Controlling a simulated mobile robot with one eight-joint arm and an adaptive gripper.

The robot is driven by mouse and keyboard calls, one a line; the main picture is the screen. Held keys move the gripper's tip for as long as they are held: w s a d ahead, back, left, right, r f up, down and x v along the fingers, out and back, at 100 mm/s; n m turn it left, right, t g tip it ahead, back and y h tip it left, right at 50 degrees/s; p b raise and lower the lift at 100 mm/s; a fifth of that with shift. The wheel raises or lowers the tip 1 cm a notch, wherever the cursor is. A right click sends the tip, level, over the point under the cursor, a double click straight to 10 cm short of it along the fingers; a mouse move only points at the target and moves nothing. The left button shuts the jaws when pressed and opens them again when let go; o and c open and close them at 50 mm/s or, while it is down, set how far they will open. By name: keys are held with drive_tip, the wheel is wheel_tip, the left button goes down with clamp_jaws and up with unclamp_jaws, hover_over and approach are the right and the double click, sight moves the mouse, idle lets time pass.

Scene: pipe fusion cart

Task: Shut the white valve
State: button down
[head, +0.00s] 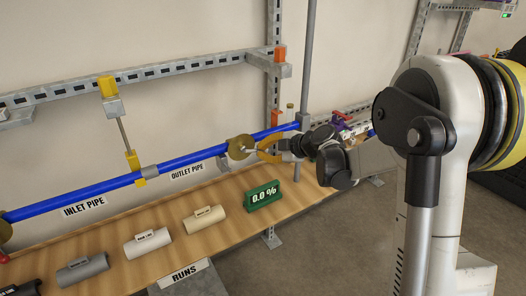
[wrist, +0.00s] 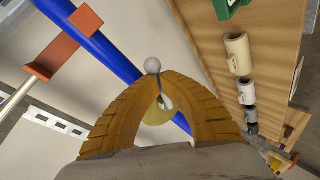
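A blue pipe (head: 195,157) runs along the wall above the bench. A brass-coloured round body (head: 240,147) sits on it near its right part and shows partly behind my fingers in the wrist view (wrist: 158,112). A thin lever with a whitish ball knob (wrist: 152,65) stands out there; I take it for the white valve's handle. My gripper (wrist: 157,82) has orange-yellow fingers that arch together, with the tips closed around the lever just below the knob. In the head view my gripper (head: 260,150) is just right of the brass body. Its exact contact is small there.
A green display (head: 263,195) reads 0.0 %. Several pipe pieces, such as a cream one (head: 204,219), lie on the wooden bench (head: 110,222). An orange-capped post (wrist: 52,58) stands beside the pipe. A vertical grey pole (head: 307,70) rises behind my gripper.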

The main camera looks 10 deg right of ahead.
drive_tip(key=shift+f, duration=0.3)
drive_tip(key=shift+s+a+f+b, duration=0.1)
drive_tip(key=shift+a+f+b, duration=0.15)
drive_tip(key=shift+f+b, duration=0.15)
drive_tip(key=shift+a+f+b, duration=0.2)
drive_tip(key=shift+f+b, duration=0.05)
drive_tip(key=shift+f, duration=0.25)
idle(1.3)
drive_tip(key=shift+s+a+f, duration=0.1)
drive_tip(key=shift+a+f, duration=0.15)
drive_tip(key=shift+f, duration=0.05)
drive_tip(key=shift+s+a+f+b, duration=0.2)
drive_tip(key=shift+a+f+b, duration=0.15)
drive_tip(key=shift+a+f, duration=0.25)
drive_tip(key=shift+r, duration=0.15)
drive_tip(key=shift+r+p, duration=0.55)
drive_tip(key=shift+r, duration=0.2)
